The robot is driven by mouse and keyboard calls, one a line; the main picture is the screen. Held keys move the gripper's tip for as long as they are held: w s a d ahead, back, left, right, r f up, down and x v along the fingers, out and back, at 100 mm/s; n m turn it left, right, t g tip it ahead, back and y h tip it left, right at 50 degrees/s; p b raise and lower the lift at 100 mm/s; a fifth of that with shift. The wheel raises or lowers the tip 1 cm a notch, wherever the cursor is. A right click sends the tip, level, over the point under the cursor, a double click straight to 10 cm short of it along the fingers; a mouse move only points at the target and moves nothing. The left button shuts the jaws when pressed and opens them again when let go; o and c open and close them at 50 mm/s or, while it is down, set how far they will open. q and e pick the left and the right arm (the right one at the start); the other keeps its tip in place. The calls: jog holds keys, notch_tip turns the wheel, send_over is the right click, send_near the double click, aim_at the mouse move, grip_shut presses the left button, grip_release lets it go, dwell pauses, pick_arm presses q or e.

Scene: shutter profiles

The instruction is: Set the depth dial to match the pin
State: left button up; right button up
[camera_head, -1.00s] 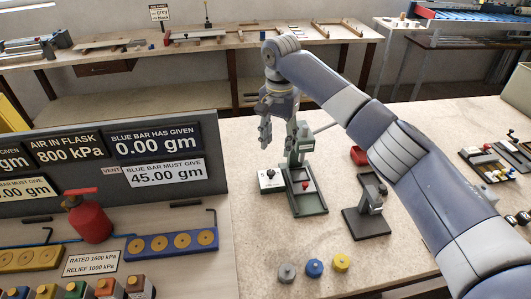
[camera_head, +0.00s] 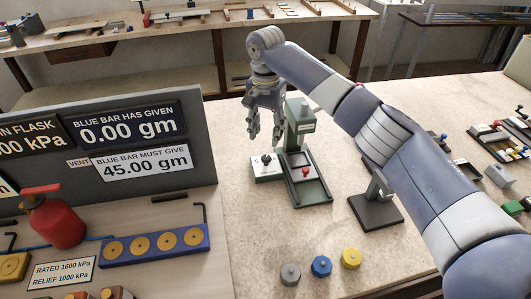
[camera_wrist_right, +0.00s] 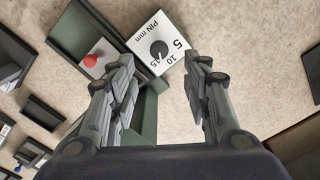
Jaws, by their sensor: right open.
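The depth dial is a black knob (camera_head: 266,159) on a white plate beside the green stand (camera_head: 299,127). In the right wrist view the black knob (camera_wrist_right: 159,49) sits on the white plate (camera_wrist_right: 178,28) marked "PIN mm" with 5, 10 and 15. A pale mark on the knob faces the 10–15 side; its exact reading is unclear. My right gripper (camera_head: 264,138) is open and empty, above the dial with fingers pointing down. In the right wrist view the knob shows between and beyond its fingertips (camera_wrist_right: 160,64). I cannot identify the pin. My left gripper is out of view.
The green stand has a red knob (camera_head: 305,171) on its base. A dark stand (camera_head: 376,207) is to its right. Grey (camera_head: 290,274), blue (camera_head: 321,266) and yellow (camera_head: 351,258) pieces lie in front. A display panel (camera_head: 130,140) stands left. Table between is clear.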

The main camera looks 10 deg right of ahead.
aim_at(266, 157)
notch_tip(266, 157, down, 7)
jog(key=shift+s+f+p, duration=0.1)
jog(key=shift+f+p, duration=0.05)
jog(key=shift+p, duration=0.45)
jog(key=shift+f, duration=0.4)
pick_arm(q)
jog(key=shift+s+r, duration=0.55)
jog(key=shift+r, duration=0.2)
pick_arm(e)
jog(key=shift+f, duration=0.25)
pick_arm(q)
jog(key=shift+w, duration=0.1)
pick_arm(e)
grip_shut()
